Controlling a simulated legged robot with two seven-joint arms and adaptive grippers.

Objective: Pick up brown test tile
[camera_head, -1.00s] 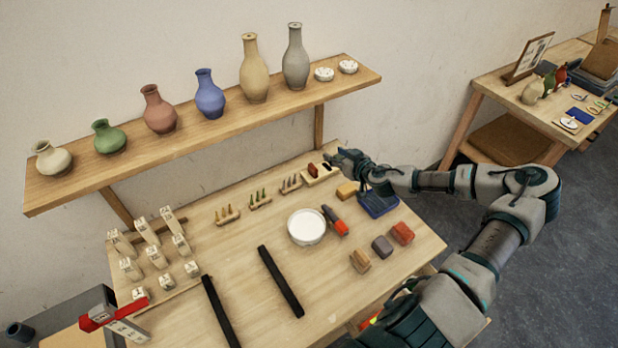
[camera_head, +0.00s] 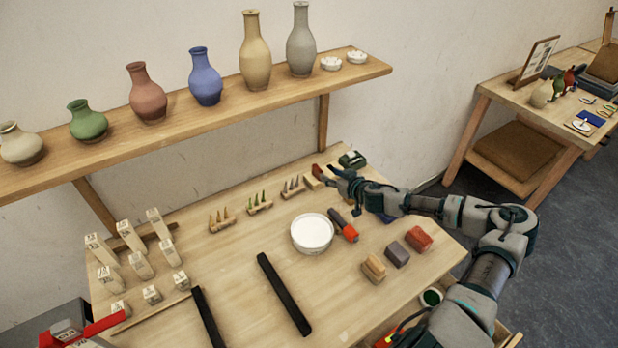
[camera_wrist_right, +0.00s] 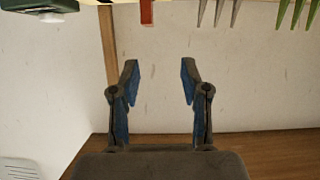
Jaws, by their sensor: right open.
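No thing in view is clearly the brown test tile. A small reddish-brown piece (camera_head: 317,170) stands at the table's back edge; I cannot tell if it is the tile. A red piece (camera_wrist_right: 146,11), likely the same one, shows at the top of the right wrist view. My right gripper (camera_head: 328,174) is beside it in the head view, touching or apart I cannot tell. In the right wrist view, my right gripper (camera_wrist_right: 158,78) is open with nothing between its fingers. Several pale labelled tiles (camera_head: 140,264) stand at the table's left. My left gripper is out of view.
Pointed tools in small stands (camera_head: 260,204) line the back. A white bowl (camera_head: 312,233), a red-tipped tool (camera_head: 350,233), two black bars (camera_head: 283,294) and tan, grey and red blocks (camera_head: 397,254) lie on the table (camera_head: 240,305). A shelf of vases (camera_head: 205,84) overhangs the back.

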